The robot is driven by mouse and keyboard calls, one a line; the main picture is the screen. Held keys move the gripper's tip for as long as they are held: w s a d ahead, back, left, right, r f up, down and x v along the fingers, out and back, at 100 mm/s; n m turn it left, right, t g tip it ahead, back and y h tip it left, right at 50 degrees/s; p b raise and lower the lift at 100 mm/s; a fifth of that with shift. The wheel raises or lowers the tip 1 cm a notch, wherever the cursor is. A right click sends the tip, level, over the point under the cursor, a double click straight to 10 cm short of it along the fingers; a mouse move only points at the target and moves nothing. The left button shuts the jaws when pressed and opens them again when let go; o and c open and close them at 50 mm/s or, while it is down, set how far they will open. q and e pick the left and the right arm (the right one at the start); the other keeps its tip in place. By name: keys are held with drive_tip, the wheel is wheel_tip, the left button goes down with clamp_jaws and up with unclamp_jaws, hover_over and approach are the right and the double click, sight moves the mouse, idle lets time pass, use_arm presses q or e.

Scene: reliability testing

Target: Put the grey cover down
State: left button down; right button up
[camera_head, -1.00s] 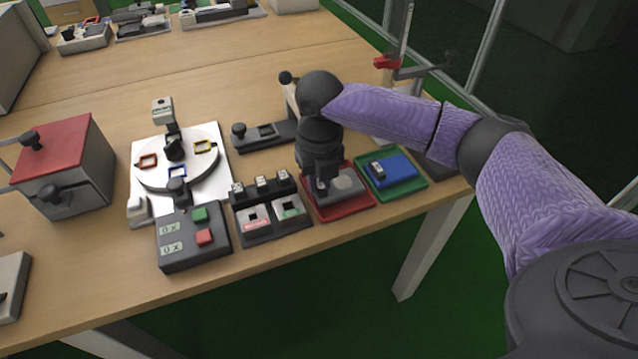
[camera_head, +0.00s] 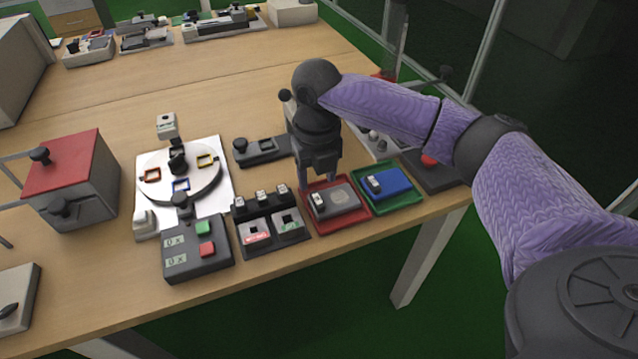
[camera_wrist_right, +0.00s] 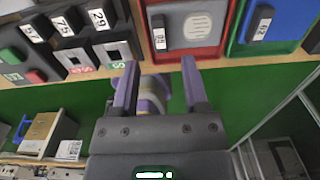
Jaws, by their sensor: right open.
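The grey cover (camera_head: 346,198) lies in the red tray (camera_head: 362,217) near the table's front edge. It has a small white label and a pale round patch on top. In the right wrist view the grey cover (camera_wrist_right: 192,22) shows within the red tray (camera_wrist_right: 178,53), beyond the fingertips. My left gripper is not in view.
A green tray (camera_head: 405,203) with a blue block (camera_head: 390,183) stands right of the red tray. Left are a block with labelled slots (camera_head: 270,236), a button box (camera_head: 192,250), a turntable (camera_head: 205,187) and a red-topped box (camera_head: 68,165). The table's middle behind is mostly clear.

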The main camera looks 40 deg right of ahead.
sight(317, 199)
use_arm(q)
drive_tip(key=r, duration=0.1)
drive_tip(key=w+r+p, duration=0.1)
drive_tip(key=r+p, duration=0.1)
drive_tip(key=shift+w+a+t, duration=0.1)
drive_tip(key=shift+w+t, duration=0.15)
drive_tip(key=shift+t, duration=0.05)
use_arm(e)
wheel_tip(317, 199, up, 7)
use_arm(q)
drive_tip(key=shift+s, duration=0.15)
use_arm(e)
drive_tip(key=shift+f, duration=0.1)
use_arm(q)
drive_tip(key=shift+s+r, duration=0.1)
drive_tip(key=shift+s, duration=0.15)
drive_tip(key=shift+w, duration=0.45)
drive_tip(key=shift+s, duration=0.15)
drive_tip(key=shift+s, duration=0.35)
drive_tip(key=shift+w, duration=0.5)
